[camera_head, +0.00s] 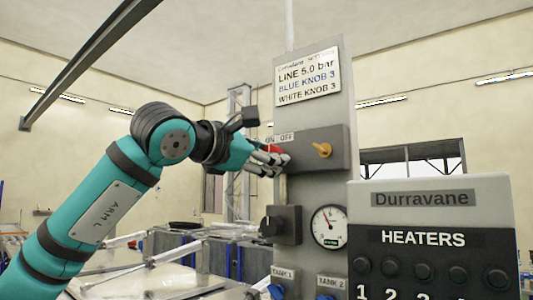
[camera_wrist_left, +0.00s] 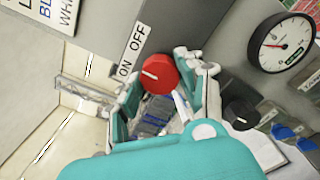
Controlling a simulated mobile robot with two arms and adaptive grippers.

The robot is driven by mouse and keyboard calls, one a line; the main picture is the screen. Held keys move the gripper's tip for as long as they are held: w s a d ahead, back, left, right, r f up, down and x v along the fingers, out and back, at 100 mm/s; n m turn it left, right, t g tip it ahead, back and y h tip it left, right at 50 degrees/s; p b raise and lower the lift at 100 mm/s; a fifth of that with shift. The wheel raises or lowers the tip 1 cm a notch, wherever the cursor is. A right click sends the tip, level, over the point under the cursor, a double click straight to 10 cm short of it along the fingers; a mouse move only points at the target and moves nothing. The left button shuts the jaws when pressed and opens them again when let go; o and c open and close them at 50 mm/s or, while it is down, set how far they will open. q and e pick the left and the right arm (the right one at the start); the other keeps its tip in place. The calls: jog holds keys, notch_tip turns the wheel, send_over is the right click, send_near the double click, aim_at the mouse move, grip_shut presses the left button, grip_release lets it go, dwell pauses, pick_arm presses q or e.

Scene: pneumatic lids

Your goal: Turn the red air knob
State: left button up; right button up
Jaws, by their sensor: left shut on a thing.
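The red air knob (camera_wrist_left: 160,73) sits on the grey panel beside a white ON/OFF label (camera_wrist_left: 132,50). A white line on its face shows in the left wrist view. In the head view only a bit of the red knob (camera_head: 274,149) shows past the fingers. My left gripper (camera_wrist_left: 165,85) has its fingers on both sides of the knob and is shut on it. In the head view the left gripper (camera_head: 270,158) reaches the panel from the left. My right gripper is not in view.
Blue knobs (camera_head: 276,290) sit below. A HEATERS box (camera_head: 430,200) stands in front at the right.

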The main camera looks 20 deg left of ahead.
pick_arm(q)
jog(key=shift+m+p, duration=1.15)
jog(key=shift+m, duration=3.25)
jog(key=o, duration=1.2)
jog(key=shift+c, duration=0.2)
jog(key=v, duration=1.2)
